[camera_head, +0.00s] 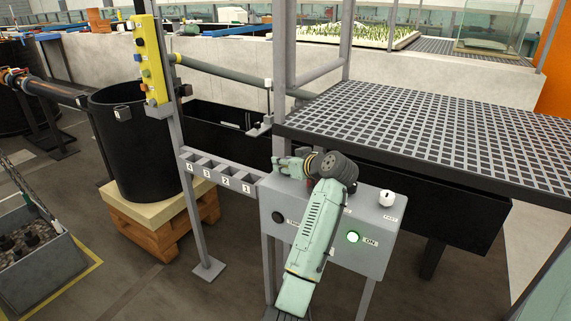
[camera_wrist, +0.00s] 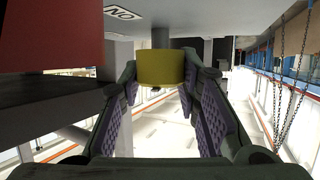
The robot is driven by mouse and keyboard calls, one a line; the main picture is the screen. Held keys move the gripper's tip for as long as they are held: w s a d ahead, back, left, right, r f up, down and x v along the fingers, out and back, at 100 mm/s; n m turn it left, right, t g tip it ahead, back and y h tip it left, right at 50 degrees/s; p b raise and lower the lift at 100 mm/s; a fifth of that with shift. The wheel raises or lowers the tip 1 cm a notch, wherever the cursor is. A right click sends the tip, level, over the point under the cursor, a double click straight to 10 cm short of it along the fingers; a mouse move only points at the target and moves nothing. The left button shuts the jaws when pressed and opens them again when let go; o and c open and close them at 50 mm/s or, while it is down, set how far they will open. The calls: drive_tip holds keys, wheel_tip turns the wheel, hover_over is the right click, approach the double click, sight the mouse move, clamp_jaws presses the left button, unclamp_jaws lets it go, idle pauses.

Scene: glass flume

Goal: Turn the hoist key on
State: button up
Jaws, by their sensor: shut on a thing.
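In the wrist view a yellow, block-like key head (camera_wrist: 160,68) sits on a grey stem below a grey surface. My gripper's fingers close on it from both sides; the gripper also shows in the head view (camera_head: 284,167), by the top left of a grey control box (camera_head: 375,259). The key is not clear in the head view, and its turn position cannot be told. A label (camera_wrist: 122,13) beside the key reads ON, upside down. On the box, a green lamp (camera_head: 353,237) is lit beside an ON label. My arm covers the middle of the box's face.
A white knob (camera_head: 387,198) sits at the box's right. A dark grating platform (camera_head: 430,125) stands behind and right. A yellow button panel (camera_head: 150,60) is on a post at left, with a numbered rack (camera_head: 220,176) between. A red block (camera_wrist: 50,35) is near in the wrist view.

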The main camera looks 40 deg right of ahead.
idle(0.4)
drive_tip(key=o, duration=1.2)
drive_tip(key=v, duration=1.2)
drive_tip(key=shift+d, duration=0.1)
